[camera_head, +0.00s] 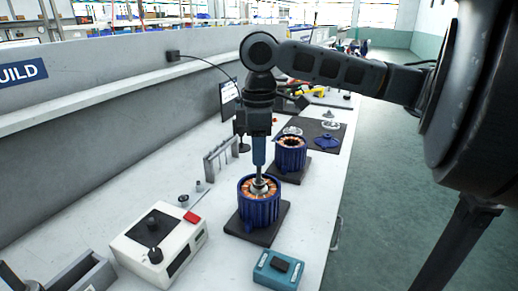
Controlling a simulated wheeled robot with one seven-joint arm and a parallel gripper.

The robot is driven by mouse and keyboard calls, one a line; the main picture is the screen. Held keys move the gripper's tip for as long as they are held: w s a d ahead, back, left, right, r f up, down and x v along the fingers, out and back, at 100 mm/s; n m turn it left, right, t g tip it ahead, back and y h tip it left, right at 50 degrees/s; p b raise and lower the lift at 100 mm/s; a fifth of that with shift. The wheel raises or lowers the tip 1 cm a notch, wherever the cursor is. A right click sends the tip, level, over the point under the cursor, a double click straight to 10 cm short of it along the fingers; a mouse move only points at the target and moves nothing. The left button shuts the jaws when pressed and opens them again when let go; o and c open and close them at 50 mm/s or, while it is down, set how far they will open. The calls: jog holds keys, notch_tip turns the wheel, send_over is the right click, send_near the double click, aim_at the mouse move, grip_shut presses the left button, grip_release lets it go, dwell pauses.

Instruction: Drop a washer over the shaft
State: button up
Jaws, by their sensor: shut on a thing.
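My gripper (259,172) points straight down over the front blue motor housing (262,210), which stands upright on a dark square base. A ring of copper windings shows inside its rim. A pale metal shaft (259,186) rises at its centre, directly below my fingertips. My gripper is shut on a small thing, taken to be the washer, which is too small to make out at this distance. I cannot tell whether it touches the shaft or is around it.
A second blue housing (290,154) stands behind. A white box with a black knob (158,245) is front left, a teal box (278,270) front right. A small metal rack (221,158) stands left of my gripper. The bench's right edge drops to green floor.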

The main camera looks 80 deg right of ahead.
jog(key=shift+f+b, duration=1.05)
jog(key=shift+f, duration=0.7)
dwell(0.6)
jog(key=o, duration=1.1)
jog(key=shift+o, duration=0.2)
jog(key=shift+r, duration=0.15)
notch_tip(320, 180, up, 5)
jog(key=p, duration=0.4)
jog(key=shift+p, duration=0.35)
